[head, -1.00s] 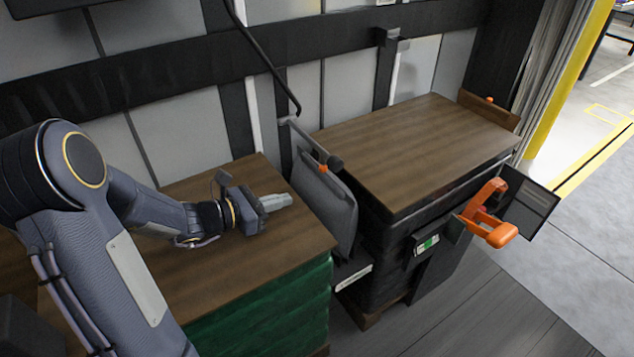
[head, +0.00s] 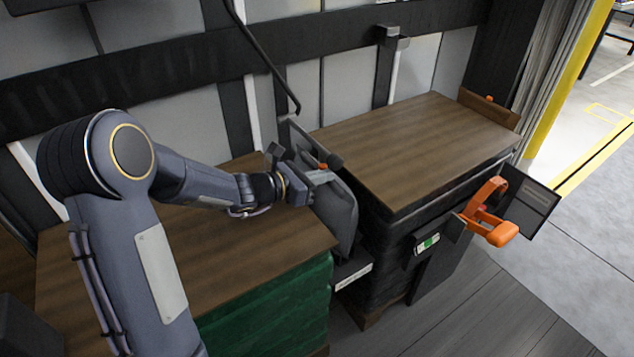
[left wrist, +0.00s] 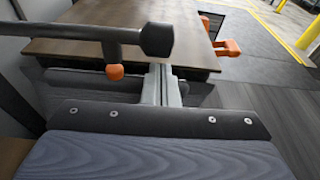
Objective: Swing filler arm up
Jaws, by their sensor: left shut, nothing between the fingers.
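The filler arm (head: 300,139) is a grey bar with a dark rounded end and a small orange knob (head: 323,166). It stands over the gap between the two wood-topped stacks. In the left wrist view the bar (left wrist: 80,34) comes in from the left, with its rounded end at centre. My left gripper (head: 326,177) is shut and empty, with its fingertips close to the orange knob. In the left wrist view its grey fingers (left wrist: 159,78) point just below the bar's rounded end. I cannot tell whether they touch. My right gripper is in no view.
A dark grey padded panel (head: 338,220) stands in the gap below the bar. The near stack (head: 270,252) and far stack (head: 410,145) flank it. An orange handle (head: 488,220) sticks out at the right. The wall rises behind; open floor lies right.

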